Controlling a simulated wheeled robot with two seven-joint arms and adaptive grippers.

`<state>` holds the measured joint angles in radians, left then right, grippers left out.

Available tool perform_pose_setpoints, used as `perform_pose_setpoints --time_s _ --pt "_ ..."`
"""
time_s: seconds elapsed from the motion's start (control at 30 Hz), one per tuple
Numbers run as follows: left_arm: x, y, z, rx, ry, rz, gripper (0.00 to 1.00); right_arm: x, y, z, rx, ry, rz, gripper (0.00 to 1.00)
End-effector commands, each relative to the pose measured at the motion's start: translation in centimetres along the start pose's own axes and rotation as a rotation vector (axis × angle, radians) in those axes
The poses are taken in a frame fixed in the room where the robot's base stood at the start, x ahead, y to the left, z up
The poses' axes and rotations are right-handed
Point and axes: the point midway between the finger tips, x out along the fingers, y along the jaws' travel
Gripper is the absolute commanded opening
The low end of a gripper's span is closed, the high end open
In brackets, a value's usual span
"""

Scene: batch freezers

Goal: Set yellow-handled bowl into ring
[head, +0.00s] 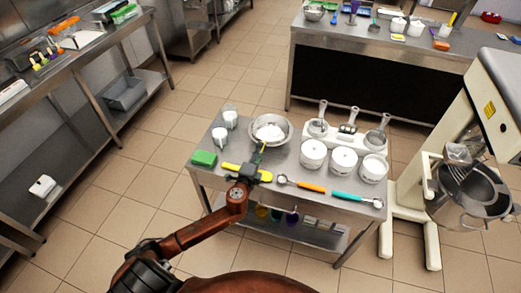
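My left gripper (256,166) is dark and reaches over the front left of the steel table (215,180), just in front of a metal bowl (285,128) with white contents. A yellow handle-like piece (265,176) shows on both sides of the gripper. The gripper covers its middle, so I cannot tell whether it is held or which bowl it belongs to. A thin yellow-green piece also shows at the metal bowl's near rim. The finger gap is too small to read. No ring is clearly identifiable. My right gripper is not in view.
White pots (343,161) stand at the table's right, before a white stand (333,132) with small pans. Orange-handled (310,186) and teal-handled (350,197) tools lie along the front edge. A green block (204,158) and white cups (220,135) are left. A mixer (500,95) stands right.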

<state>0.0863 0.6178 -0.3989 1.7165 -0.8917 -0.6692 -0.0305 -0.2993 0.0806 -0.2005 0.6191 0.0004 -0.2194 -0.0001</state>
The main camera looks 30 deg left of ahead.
Motion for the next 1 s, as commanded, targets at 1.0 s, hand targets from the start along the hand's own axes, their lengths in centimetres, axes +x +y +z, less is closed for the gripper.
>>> perform_pose_setpoints --time_s 1.0 --pt "-11.6 1.7 2.4 -0.143 -0.09 0.074 0.33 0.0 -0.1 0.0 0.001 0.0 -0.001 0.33"
